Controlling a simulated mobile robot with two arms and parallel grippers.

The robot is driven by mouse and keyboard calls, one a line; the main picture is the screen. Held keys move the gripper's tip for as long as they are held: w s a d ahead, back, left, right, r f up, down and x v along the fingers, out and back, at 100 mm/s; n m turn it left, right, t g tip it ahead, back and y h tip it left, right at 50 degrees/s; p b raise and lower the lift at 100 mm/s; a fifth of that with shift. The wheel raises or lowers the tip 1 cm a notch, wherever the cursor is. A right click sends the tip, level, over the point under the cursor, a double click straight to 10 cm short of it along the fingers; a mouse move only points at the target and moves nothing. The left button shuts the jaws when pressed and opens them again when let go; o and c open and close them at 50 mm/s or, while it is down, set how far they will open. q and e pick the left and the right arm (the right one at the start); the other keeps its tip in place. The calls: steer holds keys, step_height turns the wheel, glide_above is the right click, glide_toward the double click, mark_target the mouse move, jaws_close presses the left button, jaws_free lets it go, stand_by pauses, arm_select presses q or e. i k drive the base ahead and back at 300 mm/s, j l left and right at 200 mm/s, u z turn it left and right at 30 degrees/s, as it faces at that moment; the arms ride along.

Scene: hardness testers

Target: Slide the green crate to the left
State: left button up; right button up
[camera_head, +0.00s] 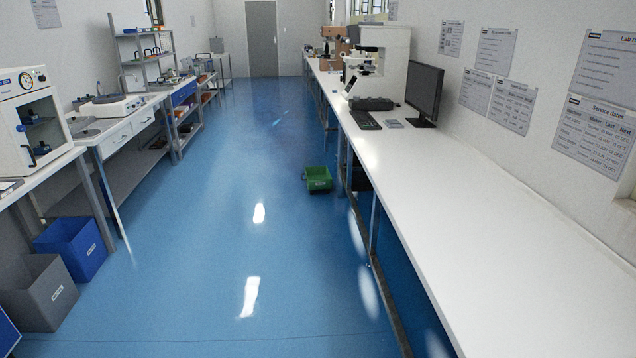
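The green crate (318,179) sits on the blue floor, in the middle of the head view. Neither of my grippers shows in the head view.
The long white bench (497,262) runs along the right, with a monitor (424,93), keyboard and testers. A blue bin (73,247) and a grey bin (38,290) stand on the floor at left, by the left benches. The aisle floor (200,235) between is clear.

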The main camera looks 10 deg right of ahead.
mark_target(318, 177)
steer(key=i, duration=7.65)
steer(key=i+l+z, duration=0.1)
steer(key=l+z, duration=0.2)
steer(key=l, duration=0.1)
